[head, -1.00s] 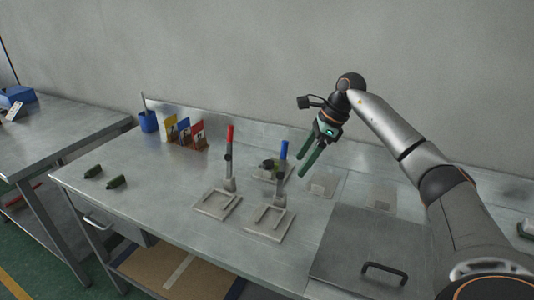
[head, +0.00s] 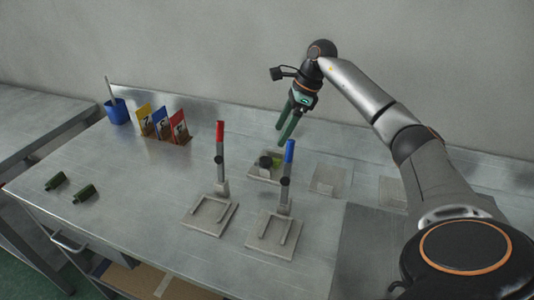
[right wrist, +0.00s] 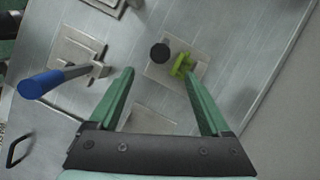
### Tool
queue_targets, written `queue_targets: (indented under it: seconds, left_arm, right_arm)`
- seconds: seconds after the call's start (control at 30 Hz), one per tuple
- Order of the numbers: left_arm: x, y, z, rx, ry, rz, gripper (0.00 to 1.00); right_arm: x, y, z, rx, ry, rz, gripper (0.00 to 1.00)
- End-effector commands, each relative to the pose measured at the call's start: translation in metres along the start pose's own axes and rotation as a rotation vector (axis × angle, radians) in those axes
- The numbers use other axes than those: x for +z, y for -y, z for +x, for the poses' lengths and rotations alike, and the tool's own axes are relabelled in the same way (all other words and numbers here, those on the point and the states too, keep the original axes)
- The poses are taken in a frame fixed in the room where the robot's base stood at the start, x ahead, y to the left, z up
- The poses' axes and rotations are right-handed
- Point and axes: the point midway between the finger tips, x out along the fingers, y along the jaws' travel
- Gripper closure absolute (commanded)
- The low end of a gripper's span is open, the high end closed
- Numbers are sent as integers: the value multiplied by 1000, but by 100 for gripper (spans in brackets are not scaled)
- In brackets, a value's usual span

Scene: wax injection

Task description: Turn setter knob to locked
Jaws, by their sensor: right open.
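A small grey plate (head: 257,176) stands toward the back of the bench, bearing a dark round knob (head: 265,162) and a lime-green part (head: 277,161). I take this to be the setter; no lock marking is legible. In the right wrist view the black knob (right wrist: 160,53) and lime-green part (right wrist: 182,66) lie ahead, between the finger lines. My right gripper (head: 281,136) has dark green fingers, spread apart and empty. It is above and behind the plate, apart from it. Its fingers also show in the right wrist view (right wrist: 159,73). My left gripper is out of view.
A red-handled clamp (head: 220,155) and a blue-handled clamp (head: 289,165) stand upright in front, the blue one close to the knob. Two green cylinders (head: 70,187), colored cards (head: 162,124) and a blue cup (head: 117,111) are at left. The bench's left middle is clear.

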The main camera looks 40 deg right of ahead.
Motion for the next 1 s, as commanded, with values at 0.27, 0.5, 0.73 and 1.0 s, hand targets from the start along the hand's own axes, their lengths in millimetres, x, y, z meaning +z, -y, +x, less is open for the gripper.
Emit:
queue_targets:
  seconds: [0.27, 0.5, 0.73, 1.0]
  left_arm:
    - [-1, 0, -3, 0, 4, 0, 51]
    - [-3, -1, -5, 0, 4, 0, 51]
    - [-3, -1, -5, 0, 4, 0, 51]
    - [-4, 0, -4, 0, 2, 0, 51]
  right_arm:
    - [0, -1, 60, 6, -1, 2, 19]
    - [0, 0, 91, 2, -1, 1, 19]
    - [0, 0, 98, 0, 0, 1, 19]
    - [0, 0, 98, 0, 0, 1, 30]
